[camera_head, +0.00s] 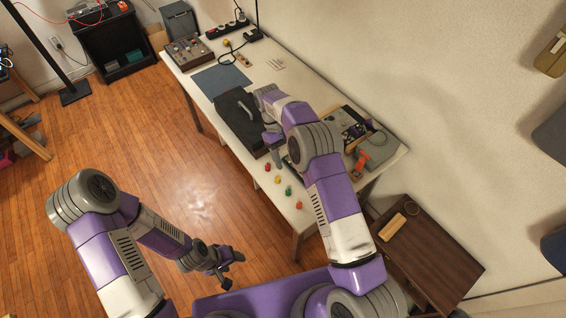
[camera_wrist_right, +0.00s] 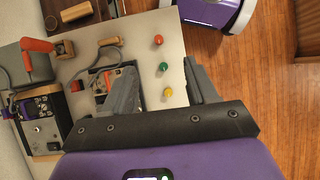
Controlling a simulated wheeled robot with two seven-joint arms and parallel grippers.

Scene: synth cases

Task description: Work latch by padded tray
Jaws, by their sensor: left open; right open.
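A dark flat case (camera_head: 236,124) with a grey handle lies at the table's front edge in the head view. In the right wrist view a dark-rimmed tray (camera_wrist_right: 92,84) holds a grey and red device; a finger partly covers it. I cannot tell whether it is padded. No latch can be made out clearly. My right gripper (camera_head: 274,138) is over the table beside the case, partly hidden by its arm. Its fingers (camera_wrist_right: 160,68) are apart and empty in the wrist view. My left gripper (camera_head: 226,274) is open and empty over the floor, away from the table.
Several small coloured pieces, including a red one (camera_wrist_right: 158,40) and a green one (camera_wrist_right: 164,67), line the table's front edge. An orange-handled tool (camera_head: 364,160) stands at the right end. A blue-grey mat (camera_head: 221,80) lies beyond the case. A brown side table (camera_head: 435,247) stands at right.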

